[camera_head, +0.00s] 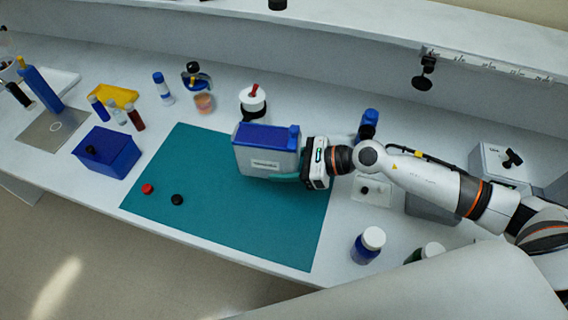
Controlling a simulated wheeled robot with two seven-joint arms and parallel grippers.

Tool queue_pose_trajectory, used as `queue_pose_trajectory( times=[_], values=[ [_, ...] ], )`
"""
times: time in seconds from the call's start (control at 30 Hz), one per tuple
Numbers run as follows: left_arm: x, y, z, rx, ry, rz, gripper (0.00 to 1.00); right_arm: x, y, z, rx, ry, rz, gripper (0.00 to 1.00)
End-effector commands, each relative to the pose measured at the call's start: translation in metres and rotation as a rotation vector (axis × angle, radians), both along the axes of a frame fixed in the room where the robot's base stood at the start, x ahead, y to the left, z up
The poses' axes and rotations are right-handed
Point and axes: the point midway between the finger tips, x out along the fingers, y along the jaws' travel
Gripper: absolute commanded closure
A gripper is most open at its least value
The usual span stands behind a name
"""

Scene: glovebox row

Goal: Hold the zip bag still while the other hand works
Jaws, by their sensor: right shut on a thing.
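The zip bag (262,162) is a grey, boxy-looking pouch with a blue top band (262,137) and a small pale label on its front. It stands upright at the upper middle of the teal mat (240,225). My right gripper (290,172) comes in from the right and is shut on the bag's right side. The gripper body hides the bag's right edge, and its fingertips are hard to make out. My left gripper is not in view.
A red cap (147,188) and a black cap (177,199) lie on the mat's left. A blue box (108,153) stands left of the mat. Bottles stand behind, and a white-capped blue bottle (367,246) stands to the right. The mat's front half is clear.

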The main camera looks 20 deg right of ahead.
Motion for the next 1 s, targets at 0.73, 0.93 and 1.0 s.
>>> queue_pose_trajectory(
  times=[0.73,0.93,1.0],
  values=[
    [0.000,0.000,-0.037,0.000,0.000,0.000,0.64,0.000,0.000,-0.040,0.001,0.000,0.000,0.72],
    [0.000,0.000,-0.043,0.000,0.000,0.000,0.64,0.000,0.000,-0.046,0.001,0.000,0.000,0.72],
    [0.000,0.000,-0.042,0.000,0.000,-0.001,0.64,0.000,0.000,-0.046,0.001,0.000,0.000,0.72]
  ],
)
